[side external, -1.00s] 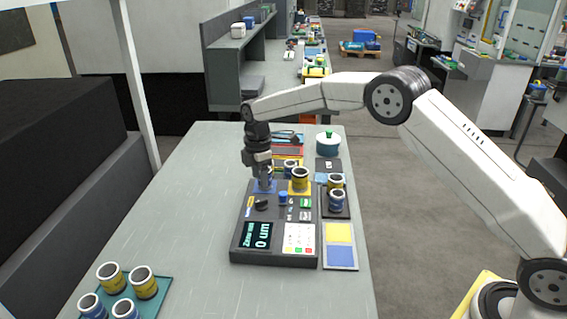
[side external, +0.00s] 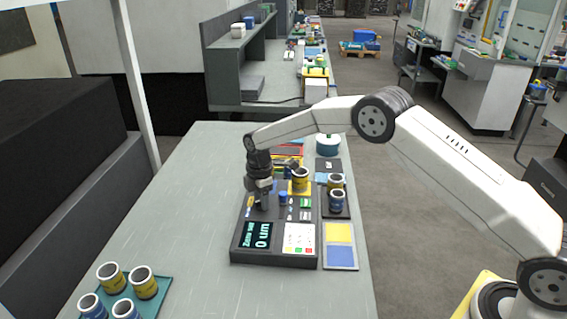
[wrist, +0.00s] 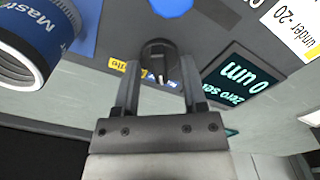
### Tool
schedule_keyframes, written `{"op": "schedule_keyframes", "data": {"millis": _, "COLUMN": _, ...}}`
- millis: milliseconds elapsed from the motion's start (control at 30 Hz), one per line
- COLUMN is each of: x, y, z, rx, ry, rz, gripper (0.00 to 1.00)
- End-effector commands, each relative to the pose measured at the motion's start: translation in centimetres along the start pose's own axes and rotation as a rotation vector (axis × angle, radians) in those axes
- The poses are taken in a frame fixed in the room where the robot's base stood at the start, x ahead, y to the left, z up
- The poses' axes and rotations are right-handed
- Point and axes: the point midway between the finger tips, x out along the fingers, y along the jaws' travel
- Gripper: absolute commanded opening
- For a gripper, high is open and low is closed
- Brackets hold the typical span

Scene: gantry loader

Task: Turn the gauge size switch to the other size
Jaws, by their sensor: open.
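The gauge size switch is a black round knob (wrist: 159,60) with a light pointer line, on the dark gauge panel (side external: 240,215). In the wrist view a yellow label sits to its left and a blue label by its right side, partly hidden by a finger. My gripper (wrist: 160,68) is open, with one finger on each side of the knob; I cannot tell if they touch it. In the side view my gripper (side external: 262,206) points down at the panel's left part and hides the knob.
The display (side external: 257,235) reads 0 um. A blue button (wrist: 172,5) and a blue master ring (wrist: 35,35) stand near the knob. A yellow ring (side external: 300,180) stands on the panel; more rings fill a teal tray (side external: 160,300) at front left.

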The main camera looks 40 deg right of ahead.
Motion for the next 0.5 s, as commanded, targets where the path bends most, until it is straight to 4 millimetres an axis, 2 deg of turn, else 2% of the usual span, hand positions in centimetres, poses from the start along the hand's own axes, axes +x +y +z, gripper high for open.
{"op": "schedule_keyframes", "data": {"millis": 167, "x": 0.01, "y": 0.01, "z": 0.0, "rx": 0.0, "ry": 0.0, "rz": 0.0, "gripper": 0.54}}
{"op": "schedule_keyframes", "data": {"millis": 200, "x": 0.01, "y": 0.01, "z": 0.0, "rx": 0.0, "ry": 0.0, "rz": 0.0, "gripper": 0.51}}
{"op": "schedule_keyframes", "data": {"millis": 367, "x": -0.01, "y": 0.01, "z": 0.0, "rx": 0.0, "ry": 0.0, "rz": 0.0, "gripper": 0.0}}
{"op": "schedule_keyframes", "data": {"millis": 500, "x": -0.02, "y": 0.0, "z": 0.0, "rx": 0.0, "ry": 0.0, "rz": 0.0, "gripper": 0.0}}
